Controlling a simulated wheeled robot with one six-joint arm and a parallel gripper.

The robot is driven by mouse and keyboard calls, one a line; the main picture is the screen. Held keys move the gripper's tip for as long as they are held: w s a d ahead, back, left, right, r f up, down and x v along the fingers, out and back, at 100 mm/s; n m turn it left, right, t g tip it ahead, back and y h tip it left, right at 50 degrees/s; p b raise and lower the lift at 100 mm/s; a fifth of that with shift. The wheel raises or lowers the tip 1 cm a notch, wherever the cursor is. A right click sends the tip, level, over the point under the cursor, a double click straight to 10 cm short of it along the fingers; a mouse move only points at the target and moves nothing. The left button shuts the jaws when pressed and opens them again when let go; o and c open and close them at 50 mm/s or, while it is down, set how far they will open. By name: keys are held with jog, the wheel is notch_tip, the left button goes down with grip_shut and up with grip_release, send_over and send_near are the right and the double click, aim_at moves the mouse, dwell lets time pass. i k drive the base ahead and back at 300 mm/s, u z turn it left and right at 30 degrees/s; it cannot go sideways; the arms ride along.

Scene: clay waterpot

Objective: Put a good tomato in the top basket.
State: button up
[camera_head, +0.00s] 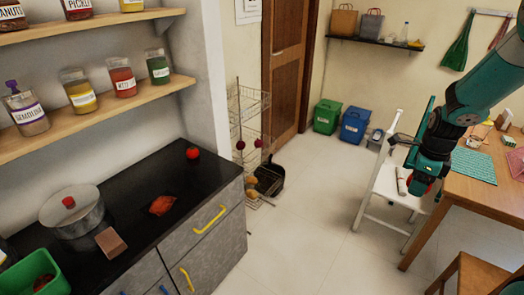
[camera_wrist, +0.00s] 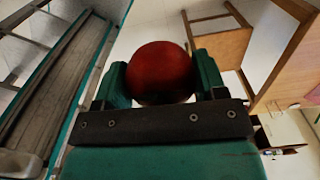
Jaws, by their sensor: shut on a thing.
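My gripper (camera_head: 420,183) hangs over the white step stool at the right in the head view. In the wrist view my gripper is shut on a round, smooth red tomato (camera_wrist: 161,72), held between its two fingers. A wire basket rack stands by the door; its top basket (camera_head: 249,101) looks empty. The rack is well left of my gripper. Another round red tomato (camera_head: 192,152) sits on the dark counter. A flattened, damaged-looking red tomato (camera_head: 161,205) lies nearer the pot.
The rack's middle basket (camera_head: 246,150) holds dark red round things; its lower basket holds brownish ones. The white stool (camera_head: 385,200) and wooden table (camera_head: 465,195) are at the right. Floor between the counter and stool is clear.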

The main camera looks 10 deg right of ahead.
aim_at(241, 107)
jog(key=z, duration=0.6)
jog(key=i, duration=3)
jog(key=u, duration=0.55)
jog(key=i, duration=0.45)
jog(key=u, duration=2.1)
